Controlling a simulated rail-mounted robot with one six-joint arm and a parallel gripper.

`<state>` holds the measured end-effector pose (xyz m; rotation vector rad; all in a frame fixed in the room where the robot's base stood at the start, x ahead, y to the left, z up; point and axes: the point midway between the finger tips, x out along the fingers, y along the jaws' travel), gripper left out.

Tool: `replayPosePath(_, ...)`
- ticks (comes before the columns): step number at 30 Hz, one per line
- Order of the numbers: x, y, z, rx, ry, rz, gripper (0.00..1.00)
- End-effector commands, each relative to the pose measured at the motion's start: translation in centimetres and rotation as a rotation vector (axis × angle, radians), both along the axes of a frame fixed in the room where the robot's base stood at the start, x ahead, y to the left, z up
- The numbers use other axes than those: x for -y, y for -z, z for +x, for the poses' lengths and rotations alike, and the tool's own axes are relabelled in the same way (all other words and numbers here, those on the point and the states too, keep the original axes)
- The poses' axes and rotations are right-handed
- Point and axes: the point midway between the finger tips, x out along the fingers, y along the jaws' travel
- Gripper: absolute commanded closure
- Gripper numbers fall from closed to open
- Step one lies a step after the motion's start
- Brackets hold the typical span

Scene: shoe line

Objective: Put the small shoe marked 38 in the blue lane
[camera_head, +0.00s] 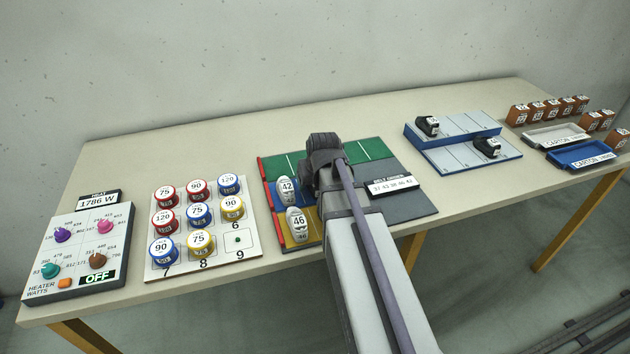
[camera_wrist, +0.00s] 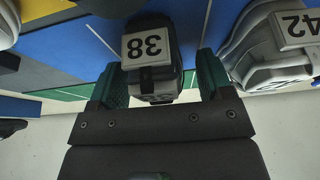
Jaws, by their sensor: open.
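The small dark shoe marked 38 (camera_wrist: 150,52) is in the upper middle of the wrist view, over the blue lane (camera_wrist: 82,47), with its white label facing the camera. My gripper (camera_wrist: 162,82) has its two green fingers apart, one on each side of this shoe; a gap shows on the right. In the head view my gripper (camera_head: 325,150) is low over the lane board and hides the shoe marked 38. A light shoe marked 42 (camera_head: 287,190) stands at the left of the blue lane and also shows at right in the wrist view (camera_wrist: 270,60).
A light shoe marked 46 (camera_head: 297,225) stands on the yellow lane (camera_head: 313,222). The green lane (camera_head: 375,148) looks clear. A belt order sign (camera_head: 391,186) lies on the grey part. A blue stepped rack (camera_head: 450,145) with two dark shoes is further right; marked cans (camera_head: 198,213) are left.

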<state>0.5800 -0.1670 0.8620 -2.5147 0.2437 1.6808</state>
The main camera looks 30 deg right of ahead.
Motion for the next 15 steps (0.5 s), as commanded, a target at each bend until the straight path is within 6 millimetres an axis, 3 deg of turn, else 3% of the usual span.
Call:
replayPosePath(8,0.0,-0.6,0.0,0.000,0.000,0.000,0.27)
replayPosePath(15,-0.3,-5.3,-1.7,0.000,0.000,0.000,0.27)
